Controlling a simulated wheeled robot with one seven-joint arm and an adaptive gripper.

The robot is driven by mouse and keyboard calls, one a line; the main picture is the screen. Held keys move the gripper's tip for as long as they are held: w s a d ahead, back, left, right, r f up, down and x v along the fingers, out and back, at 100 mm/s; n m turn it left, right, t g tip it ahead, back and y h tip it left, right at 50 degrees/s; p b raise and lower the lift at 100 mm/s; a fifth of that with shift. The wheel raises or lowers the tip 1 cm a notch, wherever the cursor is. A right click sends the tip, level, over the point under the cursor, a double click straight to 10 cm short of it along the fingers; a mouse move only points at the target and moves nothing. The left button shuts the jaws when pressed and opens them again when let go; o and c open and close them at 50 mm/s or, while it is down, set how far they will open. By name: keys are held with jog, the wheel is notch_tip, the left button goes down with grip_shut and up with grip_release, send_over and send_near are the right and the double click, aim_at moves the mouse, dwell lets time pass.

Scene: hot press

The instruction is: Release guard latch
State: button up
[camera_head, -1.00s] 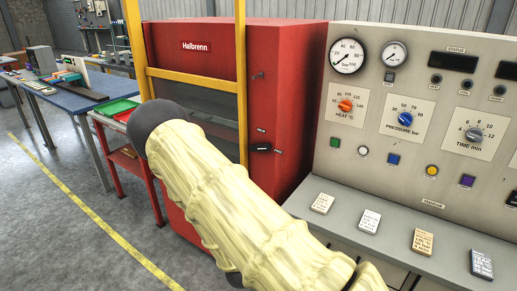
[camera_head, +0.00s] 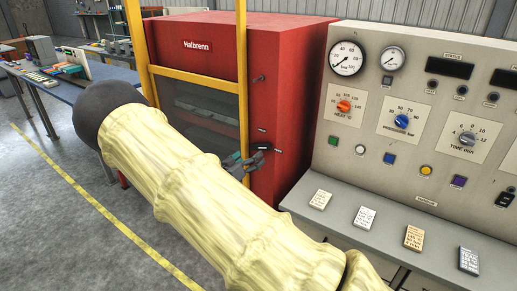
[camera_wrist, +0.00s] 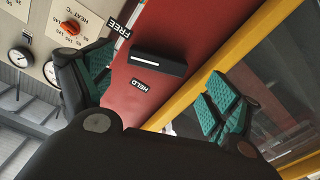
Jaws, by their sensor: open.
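The guard latch is a black bar handle (camera_wrist: 158,63) with a white line, on the red side of the press. A FREE label (camera_wrist: 118,28) and a HELD label (camera_wrist: 139,85) are beside it. My gripper (camera_wrist: 152,84) is open, with one teal-padded finger on either side of the latch in the wrist view; contact cannot be told. In the head view my gripper (camera_head: 244,162) is just left of and below the latch (camera_head: 262,146), partly hidden behind my arm.
The red press (camera_head: 285,80) has a yellow guard frame (camera_head: 243,75) close to the gripper. A grey control panel (camera_head: 420,110) with dials and buttons stands at the right, above a shelf with several cards. A blue bench (camera_head: 100,75) is at the back left.

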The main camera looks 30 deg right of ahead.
aim_at(261, 146)
jog(key=p+x, duration=0.2)
jog(key=x, duration=0.4)
jog(key=shift+d, duration=0.3)
jog(key=shift+w, duration=0.1)
jog(key=c, duration=0.7)
jog(key=shift+f, duration=0.1)
jog(key=shift+c, duration=0.2)
